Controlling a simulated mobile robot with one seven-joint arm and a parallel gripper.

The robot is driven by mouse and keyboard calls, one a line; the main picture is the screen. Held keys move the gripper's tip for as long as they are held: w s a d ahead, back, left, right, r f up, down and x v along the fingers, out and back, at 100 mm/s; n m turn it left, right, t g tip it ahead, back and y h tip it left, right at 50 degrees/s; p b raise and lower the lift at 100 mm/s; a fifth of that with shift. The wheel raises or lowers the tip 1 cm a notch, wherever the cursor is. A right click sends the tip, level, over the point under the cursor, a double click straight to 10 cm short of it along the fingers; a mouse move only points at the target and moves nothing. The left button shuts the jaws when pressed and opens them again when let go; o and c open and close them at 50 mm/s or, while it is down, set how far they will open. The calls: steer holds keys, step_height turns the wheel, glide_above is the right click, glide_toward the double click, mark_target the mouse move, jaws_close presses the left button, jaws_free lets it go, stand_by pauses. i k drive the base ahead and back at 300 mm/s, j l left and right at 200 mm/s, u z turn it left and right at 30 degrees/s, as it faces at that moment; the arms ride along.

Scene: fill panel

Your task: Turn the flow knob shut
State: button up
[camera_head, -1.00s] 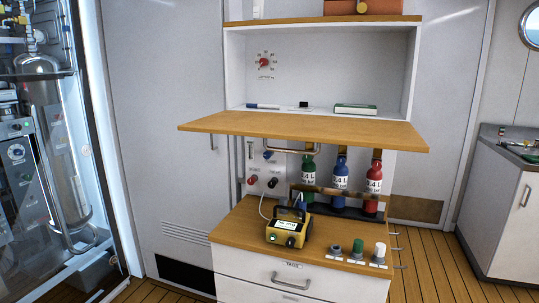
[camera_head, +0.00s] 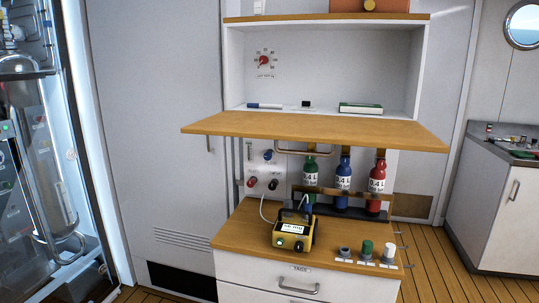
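A red knob (camera_head: 264,61) sits in a ring of scale marks on the back wall of the upper cabinet, with a small label below it that I cannot read. On the white panel under the wooden shelf are a blue knob (camera_head: 268,155), a red knob (camera_head: 251,181) and a black knob (camera_head: 272,184). Their labels are too small to read, so I cannot tell which knob is the flow knob. My gripper is not in view.
The wooden fold-out shelf (camera_head: 315,127) juts out above the lower panel. Green (camera_head: 310,173), blue (camera_head: 343,177) and red (camera_head: 376,180) bottles stand in a rack. A yellow device (camera_head: 292,231) and three caps, one of them green (camera_head: 366,247), are on the wooden counter (camera_head: 240,232).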

mark_target(268, 155)
steer(key=i+j+z, duration=0.1)
steer(key=i+z, duration=0.35)
steer(key=i, duration=0.6)
